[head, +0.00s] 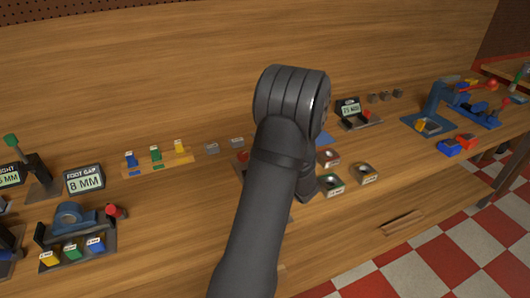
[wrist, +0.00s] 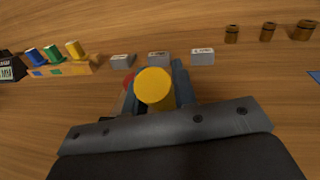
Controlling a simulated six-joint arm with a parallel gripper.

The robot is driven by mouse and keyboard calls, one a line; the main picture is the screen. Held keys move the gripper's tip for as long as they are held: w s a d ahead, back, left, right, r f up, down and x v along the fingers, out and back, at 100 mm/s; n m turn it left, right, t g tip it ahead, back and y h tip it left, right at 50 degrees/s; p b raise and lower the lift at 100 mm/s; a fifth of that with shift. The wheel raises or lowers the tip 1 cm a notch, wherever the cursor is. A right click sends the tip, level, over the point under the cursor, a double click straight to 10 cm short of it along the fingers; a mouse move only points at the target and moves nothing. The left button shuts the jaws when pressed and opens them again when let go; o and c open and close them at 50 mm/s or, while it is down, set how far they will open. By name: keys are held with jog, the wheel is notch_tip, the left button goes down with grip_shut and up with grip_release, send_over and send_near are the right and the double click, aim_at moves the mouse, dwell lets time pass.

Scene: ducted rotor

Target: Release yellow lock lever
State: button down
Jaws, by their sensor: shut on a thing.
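A yellow round knob (wrist: 155,87), which looks like the end of the yellow lock lever, fills the middle of the wrist view. My gripper (wrist: 158,92) is shut on it, with a blue-grey finger on each side. The knob faces the wrist camera, so the lever below it and its base are mostly hidden. A red part (wrist: 128,79) shows just left of the fingers. In the head view my own arm covers the gripper and the lever.
Several grey labelled blocks (wrist: 159,58) lie just beyond the gripper. A wooden rack with blue, green and yellow pegs (head: 158,164) stands to the left. Small square fixtures (head: 331,184) sit right of my arm. A 25 MM display (head: 349,109) stands behind.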

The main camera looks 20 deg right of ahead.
jog(key=shift+w+r+g, duration=0.2)
jog(key=shift+w+g, duration=0.4)
jog(key=shift+g, duration=0.6)
jog(key=w+g, duration=0.1)
jog(key=g, duration=0.1)
jog(key=w+g, duration=0.1)
jog(key=shift+f+m+g+h, duration=0.2)
jog(key=shift+m+g+h, duration=0.2)
jog(key=g, duration=0.1)
jog(key=w+g, duration=0.1)
jog(key=shift+f+g, duration=0.2)
jog(key=shift+g, duration=0.1)
jog(key=shift+w+f+m+g, duration=0.15)
jog(key=shift+w+f+g, duration=0.15)
jog(key=shift+g, duration=0.4)
jog(key=shift+w+f+m+g, duration=0.15)
jog(key=shift+w+g, duration=0.15)
jog(key=shift+g, duration=0.4)
jog(key=c, duration=1.2)
grip_release()
jog(key=shift+f, duration=0.1)
jog(key=shift+o, duration=0.2)
jog(key=shift+s, duration=0.1)
